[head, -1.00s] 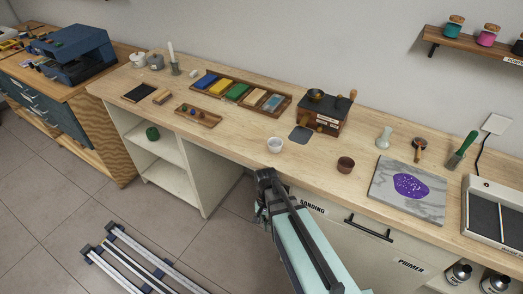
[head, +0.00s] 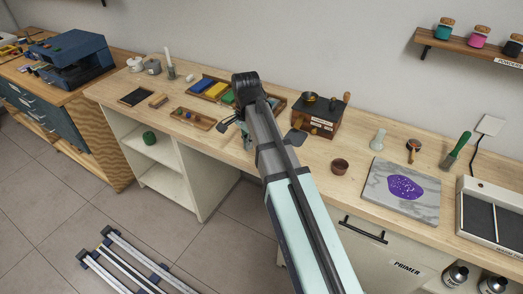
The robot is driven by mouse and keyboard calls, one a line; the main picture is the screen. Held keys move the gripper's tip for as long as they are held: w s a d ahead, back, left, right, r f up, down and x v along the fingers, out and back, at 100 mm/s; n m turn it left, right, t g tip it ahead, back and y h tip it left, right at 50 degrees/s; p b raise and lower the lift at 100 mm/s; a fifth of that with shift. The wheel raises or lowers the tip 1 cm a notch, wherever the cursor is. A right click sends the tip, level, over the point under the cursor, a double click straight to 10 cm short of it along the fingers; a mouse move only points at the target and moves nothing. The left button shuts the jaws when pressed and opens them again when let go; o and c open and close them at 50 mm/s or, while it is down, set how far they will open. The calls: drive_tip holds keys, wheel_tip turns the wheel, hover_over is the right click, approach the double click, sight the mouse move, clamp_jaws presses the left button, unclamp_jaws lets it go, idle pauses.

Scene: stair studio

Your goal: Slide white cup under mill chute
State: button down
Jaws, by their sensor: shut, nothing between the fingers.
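The mill (head: 318,118) is a dark wooden box with a brass bowl on top and a crank at its right. It stands at the back of the wooden bench. The white cup is not visible in the head view; my arm covers the bench left of the pad. My gripper (head: 234,132) is over the bench, left of the mill and beside the small wooden tray, shut and empty. Its fingertips are small and partly hidden.
A long tray of coloured blocks (head: 204,84) lies behind my arm. A small wooden tray (head: 192,118) is left of my gripper. A brown cup (head: 340,167) and a marble slab with purple powder (head: 378,190) stand to the right. Bare bench lies between mill and brown cup.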

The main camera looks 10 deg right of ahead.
drive_tip(key=shift+m, duration=0.4)
drive_tip(key=f+p, duration=0.1)
drive_tip(key=f, duration=0.1)
drive_tip(key=d+f+p, duration=0.1)
drive_tip(key=f, duration=0.2)
drive_tip(key=shift+w+f, duration=0.2)
drive_tip(key=shift+f, duration=0.15)
drive_tip(key=d+p, duration=0.1)
drive_tip(key=w+d+p, duration=0.1)
drive_tip(key=d, duration=0.1)
drive_tip(key=shift+w+f, duration=0.1)
drive_tip(key=shift+w, duration=0.05)
drive_tip(key=shift+w+d+f, duration=0.1)
drive_tip(key=shift+w+d, duration=0.05)
drive_tip(key=shift+d, duration=0.3)
